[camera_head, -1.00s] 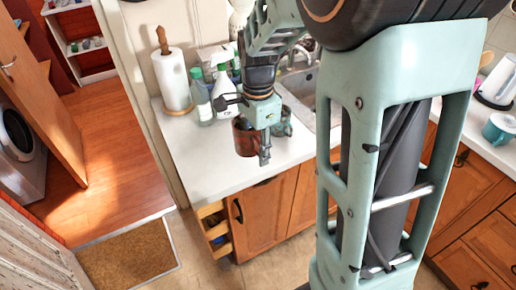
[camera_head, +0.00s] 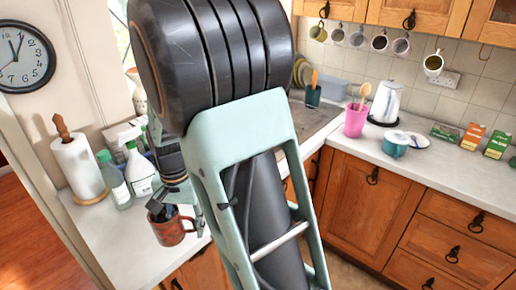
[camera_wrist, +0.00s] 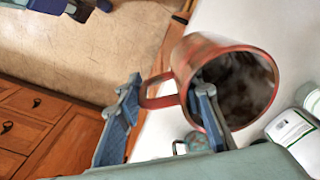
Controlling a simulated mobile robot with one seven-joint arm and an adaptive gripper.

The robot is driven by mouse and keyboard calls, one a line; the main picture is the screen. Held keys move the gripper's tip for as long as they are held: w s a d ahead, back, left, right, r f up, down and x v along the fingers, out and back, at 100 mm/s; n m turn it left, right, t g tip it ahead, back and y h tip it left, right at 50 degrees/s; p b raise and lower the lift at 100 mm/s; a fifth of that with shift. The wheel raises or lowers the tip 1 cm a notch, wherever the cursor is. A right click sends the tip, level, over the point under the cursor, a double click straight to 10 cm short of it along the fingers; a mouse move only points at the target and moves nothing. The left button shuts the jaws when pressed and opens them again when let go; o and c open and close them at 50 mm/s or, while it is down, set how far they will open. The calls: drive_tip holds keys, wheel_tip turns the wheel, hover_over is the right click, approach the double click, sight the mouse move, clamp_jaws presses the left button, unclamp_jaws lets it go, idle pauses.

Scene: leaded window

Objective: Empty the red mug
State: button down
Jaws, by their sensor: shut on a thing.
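The red mug (camera_head: 172,230) is at the front left of the white counter in the head view, looking upright. In the wrist view the red mug (camera_wrist: 184,66) shows its open mouth, with a dark, brownish, blotchy inside; I cannot tell what it holds. My gripper (camera_wrist: 165,103) is shut on the mug at its handle side. One finger reaches into the mouth and the other stays outside, past the handle. In the head view my gripper (camera_head: 163,208) comes down at the mug's rim, partly hidden by my arm. I cannot tell whether the mug touches the counter.
A paper roll (camera_head: 80,168), a green-capped bottle (camera_head: 114,182) and a spray bottle (camera_head: 140,172) stand behind the mug. The sink (camera_head: 312,120) is partly hidden by my arm. A pink tumbler (camera_head: 355,122), a kettle (camera_head: 386,103) and a teal pot (camera_head: 396,147) stand right.

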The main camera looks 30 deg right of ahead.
drive_tip(key=f+n, duration=0.1)
drive_tip(key=n, duration=0.1)
drive_tip(key=d+f+n, duration=0.1)
drive_tip(key=n, duration=0.1)
drive_tip(key=w+f+n, duration=0.1)
drive_tip(key=n, duration=0.1)
drive_tip(key=shift+d+f+n, duration=0.2)
drive_tip(key=shift+f+n, duration=0.05)
drive_tip(key=shift+n, duration=0.15)
drive_tip(key=shift+d+f+n, duration=0.15)
drive_tip(key=shift+d+n, duration=0.05)
drive_tip(key=shift+n, duration=0.1)
drive_tip(key=shift+d, duration=0.1)
